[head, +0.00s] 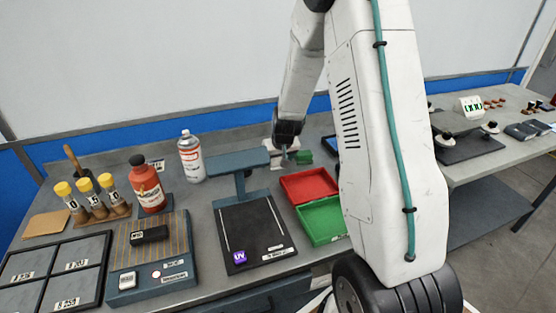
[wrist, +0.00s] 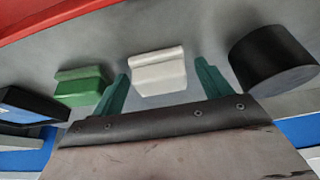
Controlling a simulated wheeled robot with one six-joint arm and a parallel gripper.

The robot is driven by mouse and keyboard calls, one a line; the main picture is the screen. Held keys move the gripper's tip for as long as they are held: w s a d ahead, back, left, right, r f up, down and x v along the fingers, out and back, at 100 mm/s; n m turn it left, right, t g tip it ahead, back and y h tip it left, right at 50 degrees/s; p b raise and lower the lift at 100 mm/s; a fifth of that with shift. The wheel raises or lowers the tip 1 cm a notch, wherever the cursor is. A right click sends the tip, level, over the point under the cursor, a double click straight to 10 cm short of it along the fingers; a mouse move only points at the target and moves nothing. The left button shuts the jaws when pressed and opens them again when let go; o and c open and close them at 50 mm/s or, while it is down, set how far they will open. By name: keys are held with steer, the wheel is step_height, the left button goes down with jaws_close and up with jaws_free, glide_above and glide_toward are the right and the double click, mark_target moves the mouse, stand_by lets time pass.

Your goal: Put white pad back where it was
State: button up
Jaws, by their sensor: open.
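The white pad (wrist: 158,72), a small pale block with a raised ridge, lies on the grey bench top in the wrist view. My gripper (wrist: 162,72) is open, with one teal finger on each side of the pad. Narrow gaps show between the pad and both fingers, so I am not holding it.
A green block (wrist: 80,88) lies just left of my fingers and a black cylinder (wrist: 275,65) stands close on the right. A red tray (head: 308,185) and a green tray (head: 322,220) lie in front. A UV stand (head: 250,238) and spray can (head: 190,157) are left.

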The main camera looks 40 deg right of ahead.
steer(key=v, duration=1.2)
steer(key=shift+r, duration=0.15)
stand_by(0.9)
